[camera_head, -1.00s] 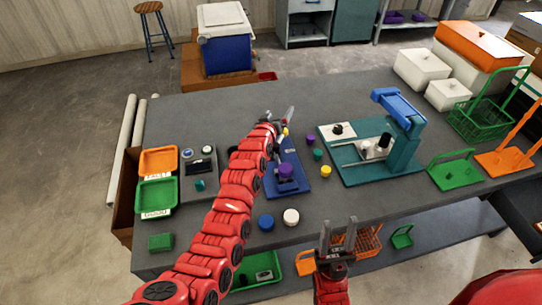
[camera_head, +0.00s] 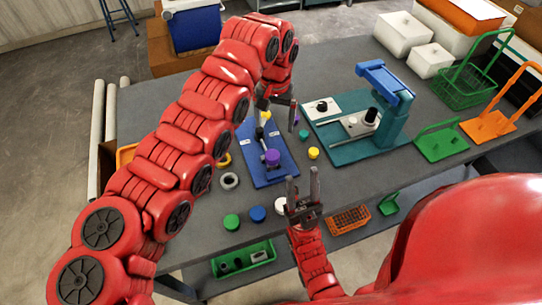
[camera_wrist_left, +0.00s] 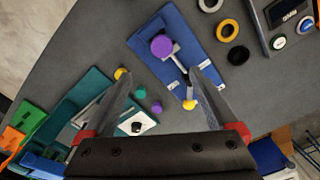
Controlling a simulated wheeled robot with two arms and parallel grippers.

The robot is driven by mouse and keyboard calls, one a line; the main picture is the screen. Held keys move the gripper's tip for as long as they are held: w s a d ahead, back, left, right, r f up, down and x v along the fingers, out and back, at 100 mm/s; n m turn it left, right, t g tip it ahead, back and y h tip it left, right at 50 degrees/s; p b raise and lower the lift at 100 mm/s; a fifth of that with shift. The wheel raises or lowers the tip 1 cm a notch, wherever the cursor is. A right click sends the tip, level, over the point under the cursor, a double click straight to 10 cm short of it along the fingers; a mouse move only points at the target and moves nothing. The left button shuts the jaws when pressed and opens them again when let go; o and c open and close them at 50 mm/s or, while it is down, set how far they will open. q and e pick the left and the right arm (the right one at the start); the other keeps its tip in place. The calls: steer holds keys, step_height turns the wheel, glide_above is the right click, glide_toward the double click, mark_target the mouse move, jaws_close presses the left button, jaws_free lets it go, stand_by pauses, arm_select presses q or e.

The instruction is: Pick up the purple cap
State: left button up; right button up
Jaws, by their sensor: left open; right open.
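A small purple cap (camera_wrist_left: 156,107) lies on the grey table beside a green cap (camera_wrist_left: 140,92) in the left wrist view. In the head view the purple cap (camera_head: 297,119) is partly hidden by a finger of my left gripper (camera_head: 277,112). A larger purple round piece (camera_head: 272,157) sits on the blue fixture; it also shows in the left wrist view (camera_wrist_left: 161,46). My left gripper is open and empty, pointing down over the table, its fingers (camera_wrist_left: 160,77) either side of the small purple cap in the wrist view. My right gripper (camera_head: 302,176) is open and empty near the front edge.
The blue fixture (camera_head: 257,174) stands beside a yellow cap (camera_head: 313,153). A teal press (camera_head: 394,115) is to the right. Green (camera_head: 231,222), blue (camera_head: 257,213) and white (camera_head: 281,206) round pieces lie near the front edge. Dark and yellow rings lie left of the fixture.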

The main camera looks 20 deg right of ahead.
arm_select(q)
glide_above(272, 154)
steer(key=f, duration=0.5)
steer(key=f+b, duration=0.1)
steer(key=f, duration=0.2)
steer(key=shift+d, duration=0.3)
steer(key=shift+s+a+f, duration=0.1)
steer(key=shift+a+f, duration=0.05)
steer(key=shift+f, duration=0.8)
step_height(272, 154, down, 4)
steer(key=shift+a+f, duration=0.1)
steer(key=shift+a, duration=0.05)
steer(key=shift+c, duration=0.3)
steer(key=c, duration=1.4)
steer(key=shift+o, duration=0.2)
steer(key=shift+r, duration=0.2)
